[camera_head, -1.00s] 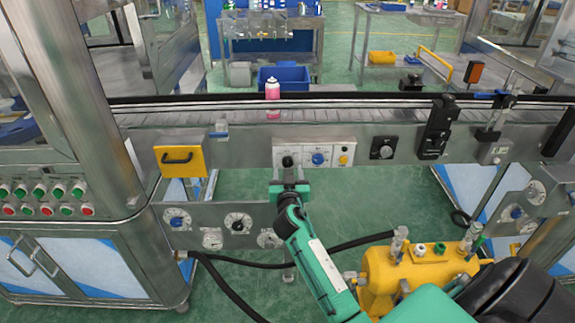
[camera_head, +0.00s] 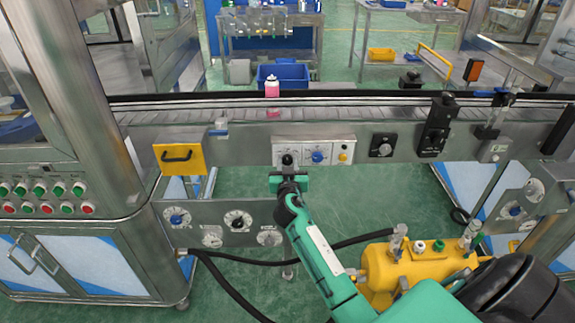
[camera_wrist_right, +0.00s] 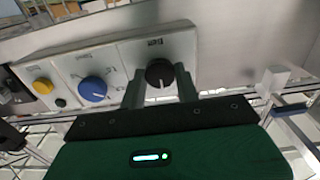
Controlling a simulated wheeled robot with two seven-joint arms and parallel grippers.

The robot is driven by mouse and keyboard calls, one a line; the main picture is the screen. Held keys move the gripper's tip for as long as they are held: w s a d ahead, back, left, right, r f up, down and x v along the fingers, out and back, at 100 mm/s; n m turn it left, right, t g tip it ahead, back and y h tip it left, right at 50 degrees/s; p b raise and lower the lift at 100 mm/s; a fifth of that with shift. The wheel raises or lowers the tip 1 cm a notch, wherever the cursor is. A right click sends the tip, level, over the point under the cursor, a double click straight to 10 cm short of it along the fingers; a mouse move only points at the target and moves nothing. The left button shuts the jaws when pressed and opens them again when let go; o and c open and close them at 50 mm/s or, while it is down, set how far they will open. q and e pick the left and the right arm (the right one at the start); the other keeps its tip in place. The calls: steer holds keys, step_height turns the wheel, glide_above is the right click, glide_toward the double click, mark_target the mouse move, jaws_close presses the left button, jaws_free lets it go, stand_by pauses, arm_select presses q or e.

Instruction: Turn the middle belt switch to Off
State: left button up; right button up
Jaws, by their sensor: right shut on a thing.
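The black knob (camera_head: 287,159) sits at the left end of a white control panel (camera_head: 303,140) on the conveyor's front. In the right wrist view the same black knob (camera_wrist_right: 159,72) shows between my fingers, with a white mark at its lower edge. Its label is too blurred to read. My right gripper (camera_head: 288,171) reaches the panel from below, and its two fingers (camera_wrist_right: 160,86) are shut on the sides of the black knob. My left gripper is not in view.
A blue knob (camera_head: 318,157) and a yellow button (camera_head: 343,157) are beside the black knob. A yellow handled plate (camera_head: 180,172) is to the left. A pink bottle (camera_head: 272,87) stands on the belt above. A yellow tank (camera_head: 410,262) stands below right.

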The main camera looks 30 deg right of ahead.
steer(key=shift+n, duration=1.9)
steer(key=n, duration=0.3)
steer(key=shift+n, duration=0.8)
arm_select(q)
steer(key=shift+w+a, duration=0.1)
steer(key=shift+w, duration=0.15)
arm_select(e)
steer(key=shift+n, duration=0.8)
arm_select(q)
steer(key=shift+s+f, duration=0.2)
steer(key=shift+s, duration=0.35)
